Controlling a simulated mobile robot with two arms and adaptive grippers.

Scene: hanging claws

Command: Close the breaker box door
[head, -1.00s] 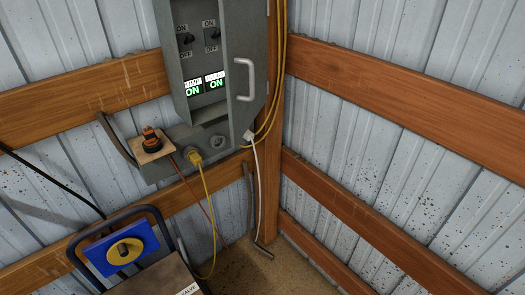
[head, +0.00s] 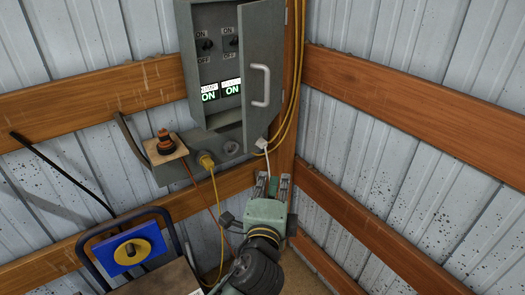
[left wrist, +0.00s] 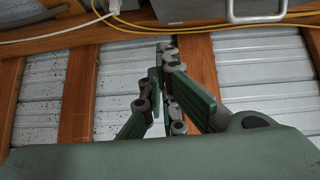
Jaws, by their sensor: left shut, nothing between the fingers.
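The grey breaker box (head: 194,60) hangs on the wall near the corner post. Its door (head: 265,35) is hinged on the right and stands partly open, with switches and lit ON labels showing to its left. A light metal handle (head: 261,86) is on the door. A grey edge and the handle (left wrist: 256,14) also show at the top of the left wrist view. My left gripper (head: 272,181) is below the door, apart from it, its fingers up and shut on nothing. Its fingers (left wrist: 168,62) also show in the left wrist view. My right gripper is not in view.
Yellow cables (head: 298,60) run down the post. Wooden rails (head: 400,105) cross the right wall.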

